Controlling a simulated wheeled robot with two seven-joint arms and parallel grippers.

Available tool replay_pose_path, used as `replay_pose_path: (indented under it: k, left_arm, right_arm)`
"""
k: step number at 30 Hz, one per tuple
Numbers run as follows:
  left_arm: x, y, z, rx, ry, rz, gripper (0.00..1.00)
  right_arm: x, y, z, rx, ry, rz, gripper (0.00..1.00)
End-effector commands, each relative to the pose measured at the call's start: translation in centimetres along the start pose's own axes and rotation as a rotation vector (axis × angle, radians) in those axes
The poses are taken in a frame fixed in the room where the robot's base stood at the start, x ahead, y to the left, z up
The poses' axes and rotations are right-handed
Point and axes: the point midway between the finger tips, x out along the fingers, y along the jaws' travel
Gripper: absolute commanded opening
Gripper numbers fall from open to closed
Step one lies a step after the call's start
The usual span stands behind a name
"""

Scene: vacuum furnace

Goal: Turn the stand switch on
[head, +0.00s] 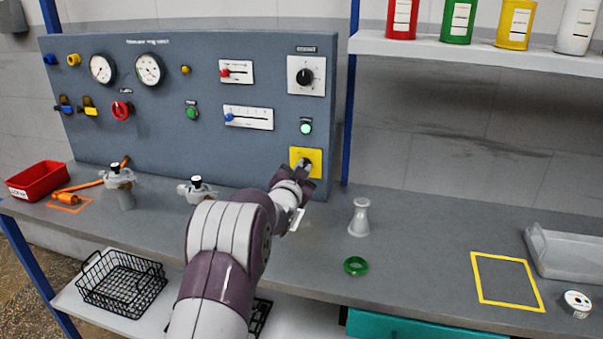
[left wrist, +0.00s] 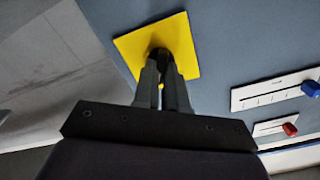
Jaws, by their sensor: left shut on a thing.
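The stand switch is a dark knob (left wrist: 160,53) on a yellow square plate (head: 299,154) at the lower right of the blue-grey panel. The plate also shows in the left wrist view (left wrist: 186,45). My left gripper (head: 304,168) is at the plate, its fingers (left wrist: 161,76) closed on the knob. The fingers hide most of the knob, so I cannot tell its exact angle. A green round lamp (head: 306,128) above the plate looks bright. My right gripper is not in view.
The panel (head: 160,120) carries gauges, a red knob (head: 121,110), sliders and a black dial (head: 305,77). On the bench, a grey conical piece (head: 360,218) and a green ring (head: 356,266) are right of my arm. Two metal fittings stand to its left.

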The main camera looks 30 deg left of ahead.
Motion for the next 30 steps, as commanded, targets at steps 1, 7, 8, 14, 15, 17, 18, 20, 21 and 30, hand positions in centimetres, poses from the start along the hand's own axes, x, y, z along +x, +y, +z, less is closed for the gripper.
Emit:
replay_pose_path:
  k: [1,7,8,14,15,17,18,20,21,30]
  left_arm:
    - [0.0,0.0,0.0,0.004,0.000,0.001,0.00]
    - [0.0,0.0,0.0,0.006,0.000,0.001,0.00]
    - [0.0,0.0,0.0,0.006,0.000,0.001,0.00]
    - [0.0,0.0,0.0,0.005,0.000,0.001,0.37]
    - [0.0,0.0,0.0,0.005,0.000,0.001,0.37]
    - [0.0,0.0,0.0,0.004,0.000,0.001,0.37]
    - [0.0,0.0,0.0,0.004,0.000,0.001,0.37]
    - [0.0,0.0,0.0,0.004,0.000,0.001,0.37]
    - [0.0,0.0,0.0,0.004,0.000,0.001,0.37]
    - [-4.4,0.0,0.0,0.004,0.000,0.000,0.37]
  right_arm:
    - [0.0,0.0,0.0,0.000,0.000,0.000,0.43]
    - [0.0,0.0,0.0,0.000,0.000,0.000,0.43]
    - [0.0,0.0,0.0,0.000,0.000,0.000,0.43]
    - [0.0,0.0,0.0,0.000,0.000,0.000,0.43]
    - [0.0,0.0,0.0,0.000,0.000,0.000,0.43]
    - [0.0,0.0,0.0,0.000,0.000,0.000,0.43]
    - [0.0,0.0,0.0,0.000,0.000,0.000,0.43]
    - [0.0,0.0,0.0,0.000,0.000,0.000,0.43]
    - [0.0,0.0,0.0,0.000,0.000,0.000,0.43]
    - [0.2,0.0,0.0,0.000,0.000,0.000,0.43]
